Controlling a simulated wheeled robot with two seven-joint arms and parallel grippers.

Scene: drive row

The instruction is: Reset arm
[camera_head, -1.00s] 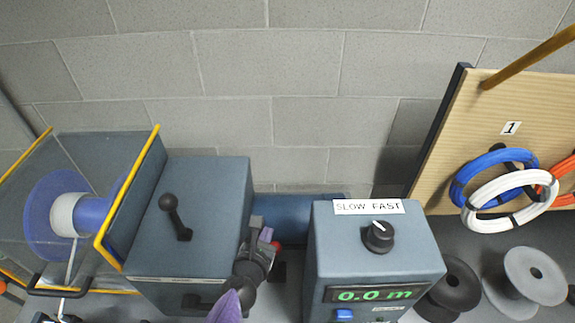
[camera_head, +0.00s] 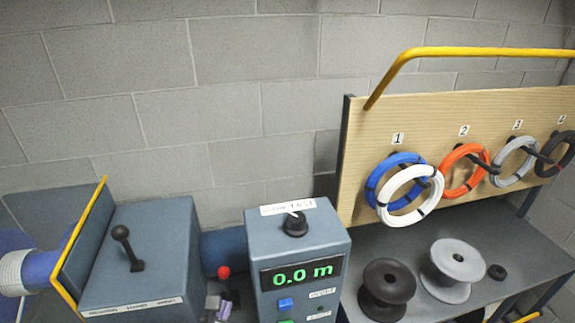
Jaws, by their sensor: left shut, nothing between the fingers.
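My left gripper (camera_head: 217,305) shows only as a small grey and lilac piece at the bottom edge, between the lever box and the control box. It is shut and empty, and most of its arm is out of the picture. The blue-grey lever box (camera_head: 140,255) has a black lever (camera_head: 127,247) standing up on top. The control box (camera_head: 297,245) has a black knob (camera_head: 295,224) and a green display reading 0.0 m. A red-knobbed lever (camera_head: 224,272) stands just behind my left gripper. My right gripper is not in view.
A wooden board (camera_head: 365,130) at right holds coils on numbered pegs; the white coil (camera_head: 410,195) hangs in front of the blue one. A black spool (camera_head: 386,287) and a grey spool (camera_head: 452,268) stand on the shelf below. A yellow rail (camera_head: 480,51) runs above the board.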

